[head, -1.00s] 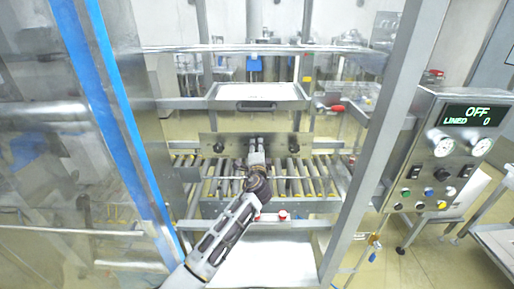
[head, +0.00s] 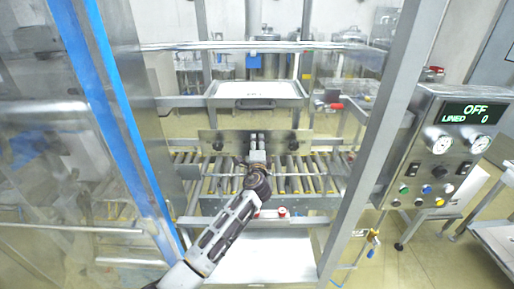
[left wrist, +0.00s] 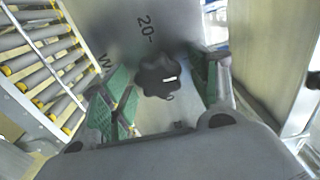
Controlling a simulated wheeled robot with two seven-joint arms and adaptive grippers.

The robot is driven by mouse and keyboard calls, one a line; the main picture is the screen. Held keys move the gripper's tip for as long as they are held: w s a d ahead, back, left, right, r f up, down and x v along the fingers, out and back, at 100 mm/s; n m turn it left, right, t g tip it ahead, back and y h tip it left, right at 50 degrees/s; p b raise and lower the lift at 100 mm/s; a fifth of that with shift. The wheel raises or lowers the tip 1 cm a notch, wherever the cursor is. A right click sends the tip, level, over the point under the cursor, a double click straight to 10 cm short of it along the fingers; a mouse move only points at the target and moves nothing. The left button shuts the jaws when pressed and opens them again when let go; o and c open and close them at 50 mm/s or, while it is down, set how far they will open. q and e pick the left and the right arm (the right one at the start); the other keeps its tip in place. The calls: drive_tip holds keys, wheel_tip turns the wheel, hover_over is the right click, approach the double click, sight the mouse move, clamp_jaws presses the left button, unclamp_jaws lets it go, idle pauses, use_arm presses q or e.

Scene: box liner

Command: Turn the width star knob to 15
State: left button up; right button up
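The plate shows a printed "20-" and what looks like a "W", partly covered; other marks are hidden. The green-padded fingers of my left gripper (left wrist: 163,88) stand on both sides of the knob, open, with small gaps visible. In the head view the plate (head: 228,138) stands upright over the rollers, and my left gripper (head: 257,140) reaches its middle, hiding the knob there. My right gripper is in neither view.
Two dark knobs, left (head: 218,147) and right (head: 295,147), flank my gripper on the plate. A roller conveyor (head: 318,178) lies below. Frame posts (head: 372,140) stand at both sides. The control panel (head: 440,150) at right reads OFF and LINED 0.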

sight(257, 148)
use_arm(q)
drive_tip(key=shift+a, duration=0.1)
drive_tip(key=shift+s+f, duration=0.1)
drive_tip(key=shift+s, duration=1.55)
drive_tip(key=s, duration=0.8)
drive_tip(key=shift+s, duration=0.35)
